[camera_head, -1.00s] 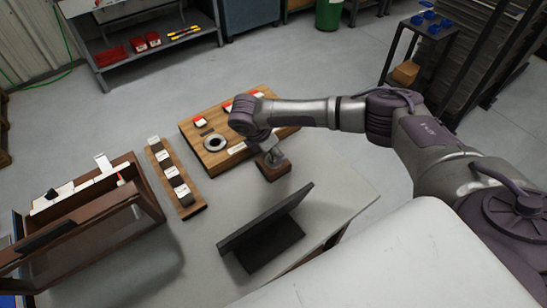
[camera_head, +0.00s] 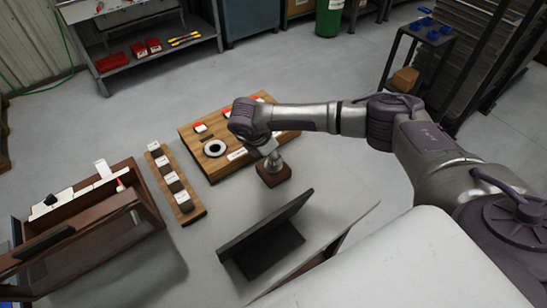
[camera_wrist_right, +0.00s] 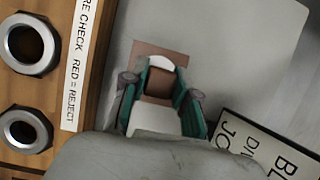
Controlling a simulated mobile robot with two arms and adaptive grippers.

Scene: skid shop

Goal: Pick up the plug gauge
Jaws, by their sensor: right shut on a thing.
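My right gripper (camera_head: 272,161) points down at a small brown wooden block (camera_head: 274,176) on the grey table. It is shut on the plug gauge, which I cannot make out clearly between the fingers. In the right wrist view, the gripper (camera_wrist_right: 161,100) shows teal fingers on either side, with the brown block (camera_wrist_right: 150,47) below and between them. I cannot tell whether the gauge is clear of the block. My left gripper is not in view.
A wooden board (camera_head: 187,132) with a metal ring (camera_head: 214,148) lies just behind and left. A dark angled stand (camera_head: 265,232) is in front. A strip of labelled blocks (camera_head: 190,212) and a wooden case (camera_head: 140,189) are further left. Bare table lies between them.

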